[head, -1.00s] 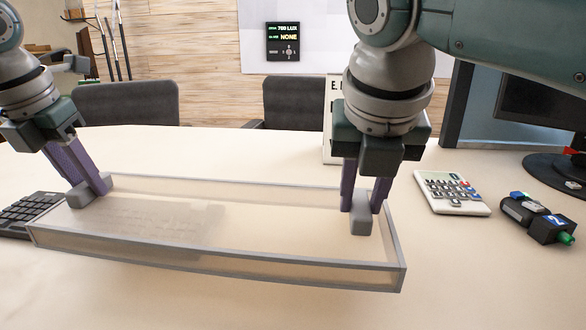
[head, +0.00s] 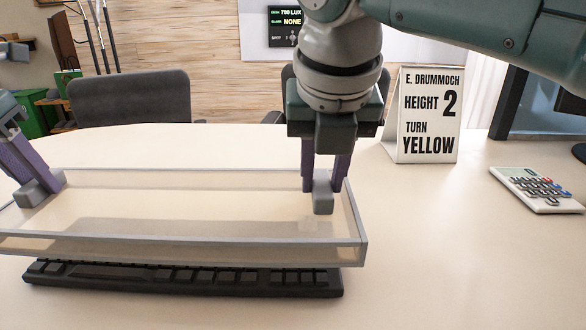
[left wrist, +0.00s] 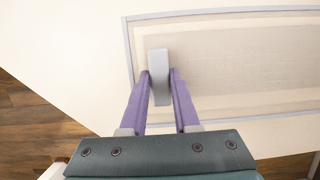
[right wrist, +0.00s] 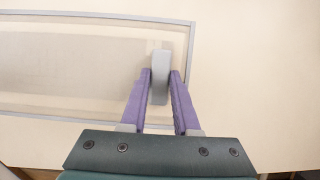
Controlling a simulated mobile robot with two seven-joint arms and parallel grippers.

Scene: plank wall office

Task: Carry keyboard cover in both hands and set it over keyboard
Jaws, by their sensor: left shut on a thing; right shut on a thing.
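The keyboard cover (head: 200,240) is a clear box with grey edges and a grey grip block at each end. My left gripper (head: 42,190) is shut on its left block, which also shows in the left wrist view (left wrist: 160,78). My right gripper (head: 322,185) is shut on its right block, which also shows in the right wrist view (right wrist: 160,78). The cover is held up in the air, about level. The black keyboard (head: 185,279) shows below the cover's near edge in the head view; its far part is hidden. Both wrist views show the cover's frame.
A calculator (head: 537,189) lies on the desk at the right. A white sign (head: 428,115) reading "HEIGHT 2, TURN YELLOW" stands behind my right gripper. Chairs (head: 130,97) stand beyond the desk. The desk between the cover and the calculator is clear.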

